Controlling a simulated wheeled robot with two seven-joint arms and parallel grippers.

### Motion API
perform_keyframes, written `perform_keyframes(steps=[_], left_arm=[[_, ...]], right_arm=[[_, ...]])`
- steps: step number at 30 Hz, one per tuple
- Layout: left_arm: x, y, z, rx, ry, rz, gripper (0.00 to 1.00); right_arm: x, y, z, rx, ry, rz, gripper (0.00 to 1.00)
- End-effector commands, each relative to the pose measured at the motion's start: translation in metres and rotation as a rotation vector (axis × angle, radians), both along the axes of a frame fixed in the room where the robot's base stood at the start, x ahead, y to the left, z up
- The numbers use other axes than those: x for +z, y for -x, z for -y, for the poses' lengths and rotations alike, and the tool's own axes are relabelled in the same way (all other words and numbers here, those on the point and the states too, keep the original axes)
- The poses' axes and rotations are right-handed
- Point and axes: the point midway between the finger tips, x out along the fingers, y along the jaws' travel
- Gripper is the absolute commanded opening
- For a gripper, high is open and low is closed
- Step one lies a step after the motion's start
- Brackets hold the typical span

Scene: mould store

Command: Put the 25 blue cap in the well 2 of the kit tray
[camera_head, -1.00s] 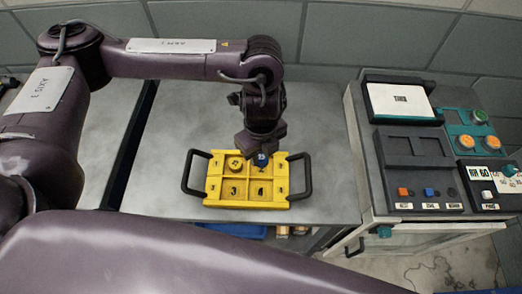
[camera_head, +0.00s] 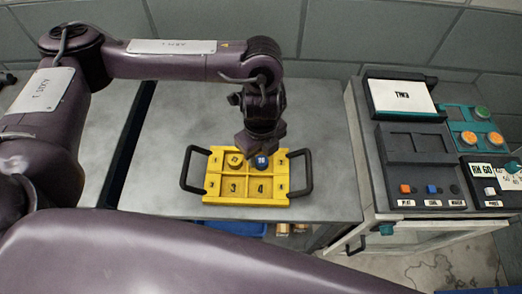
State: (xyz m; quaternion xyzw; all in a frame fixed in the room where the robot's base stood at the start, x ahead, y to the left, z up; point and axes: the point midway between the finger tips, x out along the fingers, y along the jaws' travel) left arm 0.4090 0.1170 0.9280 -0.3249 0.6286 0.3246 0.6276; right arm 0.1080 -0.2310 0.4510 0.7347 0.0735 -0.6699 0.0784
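The yellow kit tray (camera_head: 212,190) with two black side handles lies on the grey table. The blue cap (camera_head: 261,162), its light number blurred, shows at the tray's upper right well, beside the well with a yellow cap (camera_head: 234,160). The cap looks seated there, but its base is hard to see. The lower wells, marked 3 and 4, look empty. My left gripper (camera_head: 262,148) points down just above and behind the blue cap. Its fingertips are too dark and small to show whether they are open or touching the cap. My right gripper is out of view.
A cabinet on the right bears a dark panel (camera_head: 412,150) with coloured buttons, a framed white card (camera_head: 402,96) and a teal button box (camera_head: 474,128). A blue bin (camera_head: 238,228) shows below the table's front edge. The table left of the tray is clear.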

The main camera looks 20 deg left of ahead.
Motion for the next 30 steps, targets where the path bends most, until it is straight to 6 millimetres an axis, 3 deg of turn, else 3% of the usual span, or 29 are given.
perform_keyframes(steps=[3,13,24,30], left_arm=[[0.0,0.0,0.0,0.0,0.0,0.0,0.56],[0.005,0.0,0.0,-0.001,0.0,0.001,0.56],[0.059,-0.001,0.0,-0.001,-0.001,0.004,0.56],[0.076,0.0,0.0,-0.001,0.0,0.001,0.56]], right_arm=[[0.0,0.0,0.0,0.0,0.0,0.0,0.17],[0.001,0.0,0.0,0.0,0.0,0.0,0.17],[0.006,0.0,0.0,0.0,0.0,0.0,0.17],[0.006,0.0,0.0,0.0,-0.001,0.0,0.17]])
